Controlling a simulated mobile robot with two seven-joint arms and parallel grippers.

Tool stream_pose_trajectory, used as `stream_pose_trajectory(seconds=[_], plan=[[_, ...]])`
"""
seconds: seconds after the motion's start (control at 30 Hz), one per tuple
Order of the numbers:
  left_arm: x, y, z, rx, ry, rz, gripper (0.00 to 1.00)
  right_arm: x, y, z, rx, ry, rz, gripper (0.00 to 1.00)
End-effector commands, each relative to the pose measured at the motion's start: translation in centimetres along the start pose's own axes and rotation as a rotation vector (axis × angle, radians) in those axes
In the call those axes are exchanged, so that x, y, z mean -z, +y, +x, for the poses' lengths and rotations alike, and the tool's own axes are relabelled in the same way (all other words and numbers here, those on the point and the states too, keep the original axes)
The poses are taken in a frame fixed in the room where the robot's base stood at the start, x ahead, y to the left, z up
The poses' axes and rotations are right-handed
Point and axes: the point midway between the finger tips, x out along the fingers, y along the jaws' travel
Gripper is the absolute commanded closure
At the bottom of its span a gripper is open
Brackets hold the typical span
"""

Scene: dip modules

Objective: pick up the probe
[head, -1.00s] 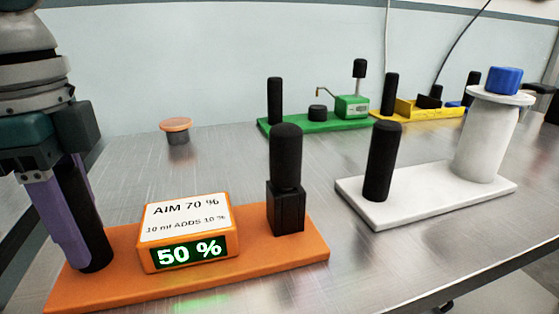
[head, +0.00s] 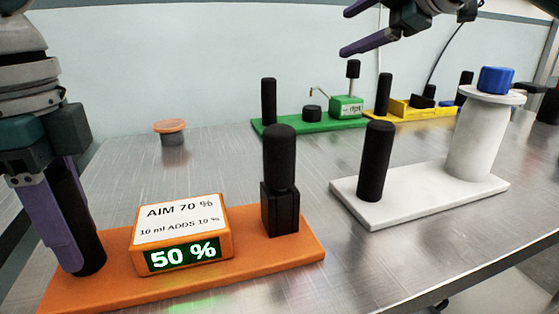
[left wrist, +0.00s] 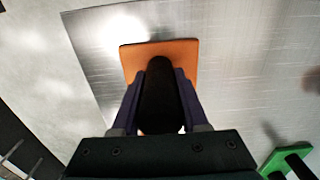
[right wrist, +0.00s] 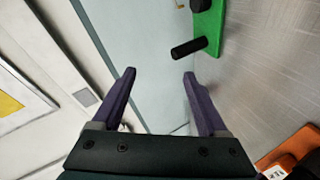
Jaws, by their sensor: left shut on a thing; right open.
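A black round-topped piece (head: 279,160), which looks like the probe, stands upright in a square black holder (head: 281,210) at the right end of the orange base (head: 180,283). My left gripper (head: 72,262) is shut on the black post (head: 90,235) at the base's left end. The left wrist view shows this post (left wrist: 160,95) between the fingers. My right gripper (head: 346,32) is open and empty, high above the table at the top of the head view. In the right wrist view its fingers (right wrist: 160,75) are apart with nothing between them.
A display box (head: 181,235) on the orange base reads 50 %. A white base (head: 420,200) with a black post and a blue-topped column is at right. Green (head: 285,126) and yellow (head: 400,115) modules stand behind. An orange-lidded jar (head: 171,133) stands back left.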

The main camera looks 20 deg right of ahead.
Motion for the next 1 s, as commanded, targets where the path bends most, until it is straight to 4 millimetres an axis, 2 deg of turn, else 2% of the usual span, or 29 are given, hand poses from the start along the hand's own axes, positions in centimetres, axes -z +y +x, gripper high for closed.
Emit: stream_pose_trajectory(seconds=[0.03,0.1,0.2,0.3,0.4,0.5,0.6,0.73,1.0], plan=[[0.0,0.0,0.0,0.0,0.0,0.0,1.0,4.2,-1.5,0.9,0.123,0.062,0.019,0.23],[0.0,0.0,0.0,0.0,0.0,0.0,1.0,9.0,-4.6,1.1,0.324,0.103,0.046,0.23],[0.0,0.0,0.0,0.0,0.0,0.0,1.0,14.2,-8.3,-0.5,0.596,0.089,0.037,0.23],[0.0,0.0,0.0,0.0,0.0,0.0,1.0,16.9,-11.0,-3.3,0.818,-0.002,-0.006,0.23],[0.0,0.0,0.0,0.0,0.0,0.0,1.0,17.9,-12.2,-6.2,0.97,-0.129,-0.057,0.23],[0.0,0.0,0.0,0.0,0.0,0.0,1.0,17.9,-12.6,-8.6,1.06,-0.25,-0.096,0.23],[0.0,0.0,0.0,0.0,0.0,0.0,1.0,17.8,-12.6,-10.0,1.104,-0.329,-0.119,0.23],[0.0,0.0,0.0,0.0,0.0,0.0,1.0,17.2,-13.8,-10.2,1.128,-0.37,-0.128,0.23],[0.0,0.0,0.0,0.0,0.0,0.0,1.0,15.6,-17.7,-8.4,1.127,-0.37,-0.129,0.23]])
